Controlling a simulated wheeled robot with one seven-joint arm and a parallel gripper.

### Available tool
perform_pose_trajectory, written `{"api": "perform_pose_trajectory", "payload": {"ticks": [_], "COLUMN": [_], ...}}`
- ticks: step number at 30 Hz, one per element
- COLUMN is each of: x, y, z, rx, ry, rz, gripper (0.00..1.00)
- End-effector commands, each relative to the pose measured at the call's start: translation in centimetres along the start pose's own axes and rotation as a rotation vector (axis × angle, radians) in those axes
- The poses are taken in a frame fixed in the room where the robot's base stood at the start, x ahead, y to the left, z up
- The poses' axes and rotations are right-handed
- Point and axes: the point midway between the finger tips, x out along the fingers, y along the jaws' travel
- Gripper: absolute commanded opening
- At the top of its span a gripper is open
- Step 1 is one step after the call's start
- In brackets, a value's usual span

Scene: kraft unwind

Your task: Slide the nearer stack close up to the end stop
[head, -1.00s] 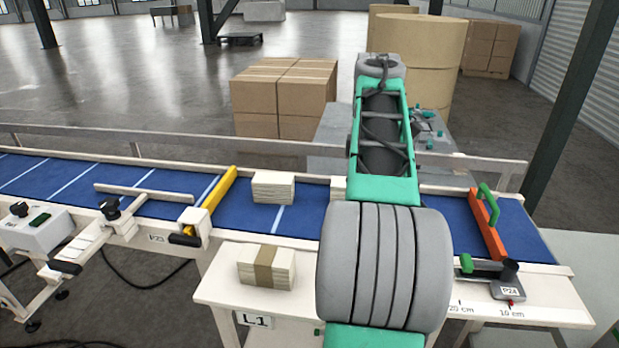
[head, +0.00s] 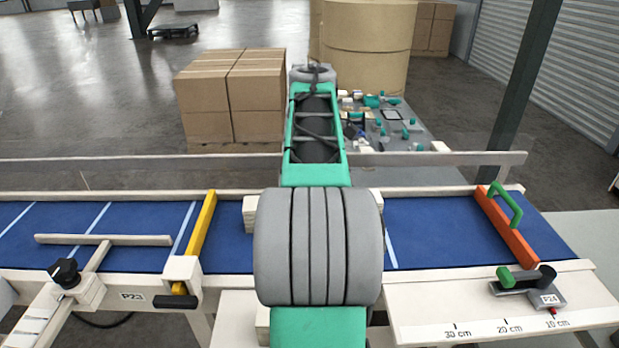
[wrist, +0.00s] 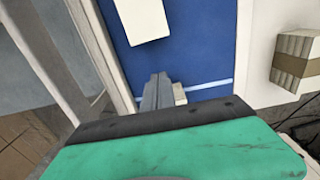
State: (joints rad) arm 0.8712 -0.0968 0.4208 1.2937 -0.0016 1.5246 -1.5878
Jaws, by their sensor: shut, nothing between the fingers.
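A pale stack (head: 250,214) sits on the blue belt right of the yellow bar, mostly hidden by my arm. A second pale stack (head: 376,207) shows only as an edge right of my arm; in the wrist view a pale stack (wrist: 142,18) lies at the top. My gripper (wrist: 158,92) is shut and empty, low over the belt, right beside a small visible part of a stack (wrist: 180,93); I cannot tell whether they touch. The orange end stop (head: 504,228) with a green handle crosses the belt at the right. The head view hides my gripper.
A banded stack (wrist: 292,62) lies on the side table. The yellow bar (head: 202,228) crosses the belt at left. A rail (head: 440,158) runs behind the belt. The belt (head: 435,232) is clear between my arm and the end stop. A clamp (head: 528,283) stands by the scale.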

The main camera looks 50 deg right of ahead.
Motion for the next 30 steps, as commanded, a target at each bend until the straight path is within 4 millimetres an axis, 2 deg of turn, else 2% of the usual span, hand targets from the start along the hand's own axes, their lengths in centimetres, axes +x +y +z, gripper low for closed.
{"api": "perform_pose_trajectory", "payload": {"ticks": [6,9,13,26,30], "x": [4.7,4.2,4.3,4.4,4.2], "y": [-0.1,0.0,0.0,0.0,0.4], "z": [-0.1,2.1,3.5,4.0,5.0], "rx": [-0.001,0.004,0.001,-0.003,0.002], "ry": [0.000,0.000,0.000,0.000,0.000], "rz": [-0.003,0.001,0.000,0.000,0.001], "gripper": [0.00,0.00,0.00,0.00,0.00]}}
